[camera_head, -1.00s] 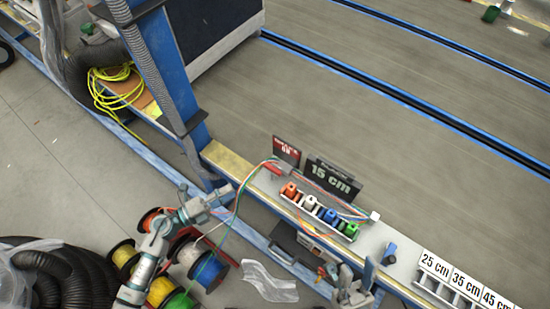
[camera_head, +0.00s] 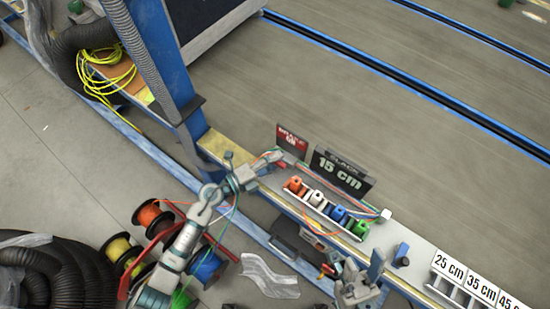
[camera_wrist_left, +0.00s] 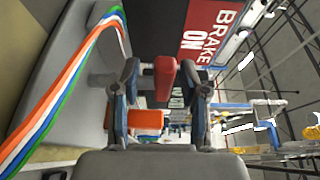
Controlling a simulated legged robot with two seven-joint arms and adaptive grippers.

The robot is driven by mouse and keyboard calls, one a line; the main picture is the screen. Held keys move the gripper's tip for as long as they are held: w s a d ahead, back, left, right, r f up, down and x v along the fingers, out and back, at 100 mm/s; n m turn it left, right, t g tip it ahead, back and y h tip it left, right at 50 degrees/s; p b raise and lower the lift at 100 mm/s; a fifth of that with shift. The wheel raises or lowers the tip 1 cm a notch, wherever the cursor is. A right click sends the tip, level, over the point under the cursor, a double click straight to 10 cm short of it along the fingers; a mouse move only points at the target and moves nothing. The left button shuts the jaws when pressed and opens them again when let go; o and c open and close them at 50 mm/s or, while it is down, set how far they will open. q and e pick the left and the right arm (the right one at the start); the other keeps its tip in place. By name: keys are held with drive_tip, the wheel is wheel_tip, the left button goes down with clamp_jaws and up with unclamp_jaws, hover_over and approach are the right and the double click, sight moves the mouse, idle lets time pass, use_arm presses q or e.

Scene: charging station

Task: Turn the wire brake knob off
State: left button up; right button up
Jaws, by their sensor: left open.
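The red brake knob (camera_wrist_left: 165,78) shows in the left wrist view, between the two fingers of my left gripper (camera_wrist_left: 163,95). The fingers are open, with a gap visible on each side of the knob. In the head view my left gripper (camera_head: 272,156) is at the bench end, and it largely hides the knob there. The red sign (camera_head: 291,142) behind it reads "BRAKE ON" in the left wrist view (camera_wrist_left: 210,32). My right gripper (camera_head: 360,285) is low, in front of the bench; its finger opening is unclear.
A black "15 cm" sign (camera_head: 342,174) stands behind a rack of coloured wire holders (camera_head: 317,199). Coloured wires (camera_wrist_left: 65,90) run close beside my left gripper. A blue post (camera_head: 155,55) rises left of it. Wire spools (camera_head: 205,270) lie below my left arm.

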use_arm(q)
drive_tip(key=shift+d, duration=0.25)
clamp_jaws()
